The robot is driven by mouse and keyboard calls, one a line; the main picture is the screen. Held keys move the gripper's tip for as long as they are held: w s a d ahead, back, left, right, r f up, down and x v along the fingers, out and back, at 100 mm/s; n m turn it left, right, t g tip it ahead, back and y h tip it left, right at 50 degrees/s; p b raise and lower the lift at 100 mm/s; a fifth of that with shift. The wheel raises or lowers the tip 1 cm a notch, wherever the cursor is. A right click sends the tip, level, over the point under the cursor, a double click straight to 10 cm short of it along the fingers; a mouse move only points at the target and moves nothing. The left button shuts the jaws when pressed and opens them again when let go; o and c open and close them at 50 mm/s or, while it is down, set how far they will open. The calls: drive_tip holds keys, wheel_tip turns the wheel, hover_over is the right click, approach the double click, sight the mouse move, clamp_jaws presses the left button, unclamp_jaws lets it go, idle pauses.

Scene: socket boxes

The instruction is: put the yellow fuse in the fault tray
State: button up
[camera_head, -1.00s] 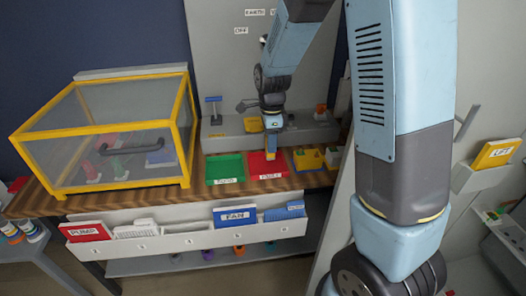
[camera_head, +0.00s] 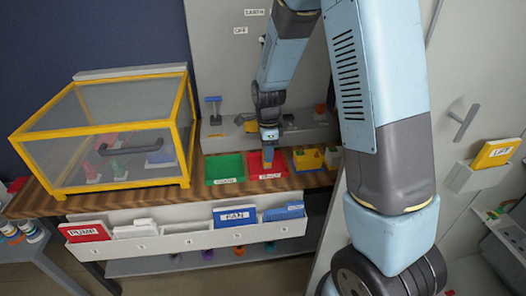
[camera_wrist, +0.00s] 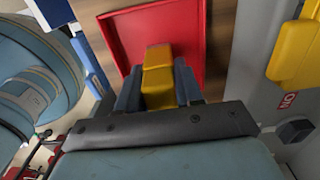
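The yellow fuse (camera_wrist: 158,76) sits between the two blue fingers of my gripper (camera_wrist: 158,92) in the wrist view, and they look closed on its sides. The red tray (camera_wrist: 108,32) lies under and around the fuse's far end. In the head view my gripper (camera_head: 268,151) points down into the red tray (camera_head: 281,160), which stands right of the green tray (camera_head: 224,167). The red tray's front label is too small to read surely. Whether the fuse touches the tray floor I cannot tell.
A yellow-framed clear case (camera_head: 110,130) stands left on the wooden bench. A grey ledge (camera_head: 225,137) with switches is behind. A card rack (camera_head: 185,241) hangs in front.

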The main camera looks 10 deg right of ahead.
drive_tip(key=o, duration=0.4)
wheel_tip(320, 180, up, 12)
drive_tip(key=shift+r, duration=0.1)
idle(0.6)
